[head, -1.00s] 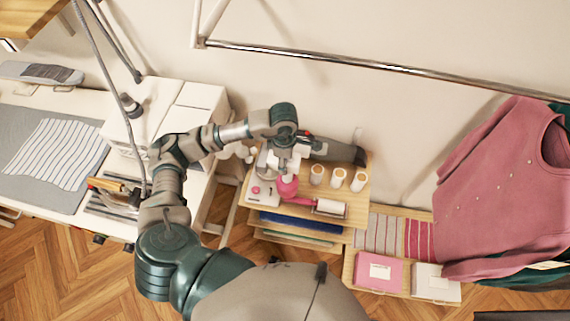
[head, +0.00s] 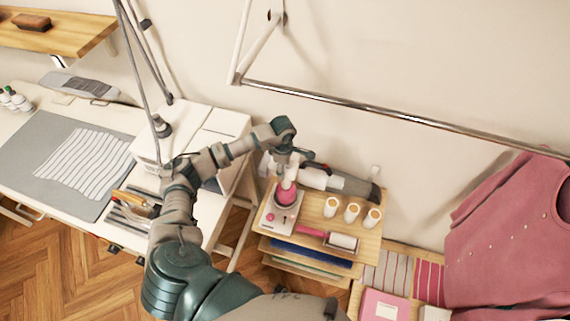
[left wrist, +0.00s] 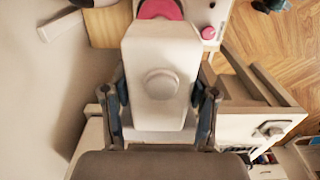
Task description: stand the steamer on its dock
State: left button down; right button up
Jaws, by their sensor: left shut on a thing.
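The steamer (head: 287,180) has a white body and a pink lower part. It appears upright over the dock (head: 273,220), a white plate with a pink button, on the wooden stand. I cannot tell whether its base touches the dock. My left gripper (head: 290,158) is shut on the steamer's white upper part. In the left wrist view the fingers of my left gripper (left wrist: 160,100) flank the white body (left wrist: 160,55), which has a round knob. The dock's pink button (left wrist: 208,32) shows beyond it. My right gripper is not in view.
Several thread cones (head: 352,212) and a lint roller (head: 342,242) stand or lie right of the dock. A grey and white appliance (head: 350,187) lies behind. A metal rail (head: 400,117) crosses above, with a pink cardigan (head: 510,240) at right.

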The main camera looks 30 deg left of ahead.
pick_arm(q)
jog(key=shift+f, duration=0.3)
jog(key=shift+w+a+f, duration=0.1)
jog(key=shift+a, duration=0.1)
jog(key=shift+c, duration=1.6)
grip_release()
jog(key=shift+f, duration=0.1)
jog(key=shift+d, duration=0.1)
jog(key=shift+r, duration=0.6)
notch_tip(320, 180, up, 10)
jog(key=shift+f+b, duration=0.15)
jog(key=shift+b, duration=0.9)
jog(key=shift+r, duration=0.65)
